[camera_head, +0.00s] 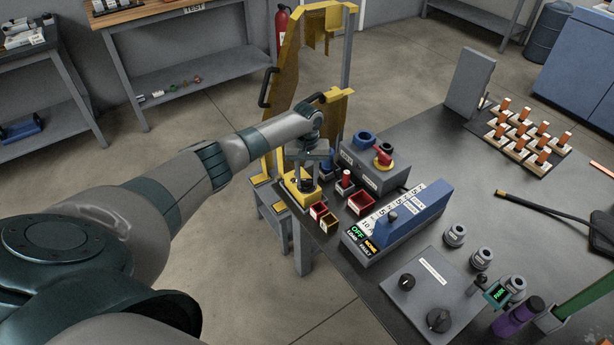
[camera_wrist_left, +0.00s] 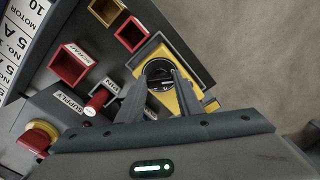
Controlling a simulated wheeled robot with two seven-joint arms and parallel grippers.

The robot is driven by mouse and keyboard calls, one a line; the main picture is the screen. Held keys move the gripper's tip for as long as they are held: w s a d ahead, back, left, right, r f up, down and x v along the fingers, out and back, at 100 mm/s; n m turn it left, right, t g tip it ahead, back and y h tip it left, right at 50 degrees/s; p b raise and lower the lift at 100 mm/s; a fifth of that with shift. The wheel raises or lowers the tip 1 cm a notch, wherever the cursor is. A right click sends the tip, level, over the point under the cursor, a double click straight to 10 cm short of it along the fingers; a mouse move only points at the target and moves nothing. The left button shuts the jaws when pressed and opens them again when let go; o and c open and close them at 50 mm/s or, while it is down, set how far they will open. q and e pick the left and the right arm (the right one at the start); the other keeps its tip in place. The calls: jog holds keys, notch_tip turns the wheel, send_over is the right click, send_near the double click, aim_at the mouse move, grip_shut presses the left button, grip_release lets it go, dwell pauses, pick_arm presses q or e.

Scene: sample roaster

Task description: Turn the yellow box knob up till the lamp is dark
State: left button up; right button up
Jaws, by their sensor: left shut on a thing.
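The yellow box (camera_head: 293,196) stands at the near-left corner of the dark bench, with a dark round knob (camera_head: 306,184) on top. In the left wrist view, the box (camera_wrist_left: 180,58) is tilted in the picture, and the knob (camera_wrist_left: 159,72) lies between my fingers. My left gripper (camera_head: 306,172) comes down from above and is shut on the knob; its fingers (camera_wrist_left: 160,88) hide part of it. I cannot pick out a lamp on the box or tell whether one is lit. My right gripper is not in view.
A grey supply box (camera_head: 374,171) with a red and yellow knob stands just behind. Small red bins (camera_head: 361,202) and a blue-topped panel (camera_head: 400,222) are to the right. A yellow frame (camera_head: 285,95) rises behind my left wrist.

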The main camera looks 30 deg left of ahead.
pick_arm(q)
jog(key=m, duration=0.4)
jog(key=shift+m+p, duration=0.4)
jog(key=shift+m, duration=1)
jog(key=o, duration=1.1)
jog(key=shift+r, duration=0.15)
